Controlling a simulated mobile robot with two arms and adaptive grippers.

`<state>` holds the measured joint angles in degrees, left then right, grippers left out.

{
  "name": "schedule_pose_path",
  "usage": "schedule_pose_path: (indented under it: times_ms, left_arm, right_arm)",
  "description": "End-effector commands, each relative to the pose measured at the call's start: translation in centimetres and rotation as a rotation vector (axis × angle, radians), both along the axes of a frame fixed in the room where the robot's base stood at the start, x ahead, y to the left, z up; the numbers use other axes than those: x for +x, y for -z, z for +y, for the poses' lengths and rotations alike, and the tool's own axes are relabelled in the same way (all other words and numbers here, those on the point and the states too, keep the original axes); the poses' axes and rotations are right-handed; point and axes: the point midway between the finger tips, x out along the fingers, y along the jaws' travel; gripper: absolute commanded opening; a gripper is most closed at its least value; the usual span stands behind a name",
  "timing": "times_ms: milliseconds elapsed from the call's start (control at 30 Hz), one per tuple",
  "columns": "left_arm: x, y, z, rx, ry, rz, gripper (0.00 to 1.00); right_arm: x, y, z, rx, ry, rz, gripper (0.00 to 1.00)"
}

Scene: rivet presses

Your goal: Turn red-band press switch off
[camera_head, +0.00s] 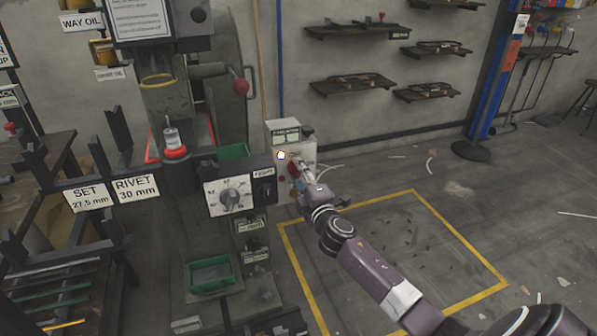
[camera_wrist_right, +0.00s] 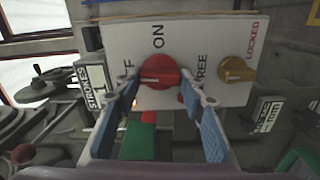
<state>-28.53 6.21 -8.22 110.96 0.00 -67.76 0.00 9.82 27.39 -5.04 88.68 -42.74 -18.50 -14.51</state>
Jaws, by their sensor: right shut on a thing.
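The red switch knob (camera_wrist_right: 160,72) sits on a white panel (camera_wrist_right: 206,40), with "ON" above it and partly hidden lettering at both sides. My right gripper (camera_wrist_right: 160,88) has its two fingers on either side of this knob and is shut on it. A pale line crosses the knob, but I cannot tell which label it points to. In the head view my right gripper (camera_head: 304,170) reaches the front of the switch box (camera_head: 283,160) and hides part of it. The press (camera_head: 164,108) beside it carries a red ring and a yellow band. My left gripper is not in view.
A yellow knob (camera_wrist_right: 237,70) marked "LOCKED" is close by on the same panel. A dial box (camera_head: 230,194) stands left of the switch box. Shelves (camera_head: 352,86) hang on the back wall. The yellow-outlined floor (camera_head: 420,240) is clear apart from small debris.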

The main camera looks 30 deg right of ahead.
Motion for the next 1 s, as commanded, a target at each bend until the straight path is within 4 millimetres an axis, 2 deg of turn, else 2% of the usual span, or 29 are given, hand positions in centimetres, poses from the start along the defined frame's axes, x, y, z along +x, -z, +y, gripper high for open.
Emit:
schedule_pose_path:
  times_ms: [333, 800, 833, 967, 1000]
  left_arm:
    - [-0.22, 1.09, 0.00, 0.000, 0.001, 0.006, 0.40]
    - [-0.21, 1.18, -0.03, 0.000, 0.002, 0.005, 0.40]
    - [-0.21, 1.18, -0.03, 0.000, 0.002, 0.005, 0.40]
    - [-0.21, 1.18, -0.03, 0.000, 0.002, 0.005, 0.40]
    - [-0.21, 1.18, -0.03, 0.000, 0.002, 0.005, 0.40]
  right_arm:
    - [-0.01, 0.14, 0.07, -0.103, -0.001, 0.027, 0.13]
    - [-0.02, 0.17, 0.08, -0.115, -0.002, 0.030, 0.13]
    - [-0.02, 0.17, 0.08, -0.115, -0.002, 0.030, 0.41]
    - [-0.02, 0.15, 0.06, -0.115, -0.001, 0.028, 0.55]
    - [-0.02, 0.14, 0.05, -0.114, -0.001, 0.028, 0.55]
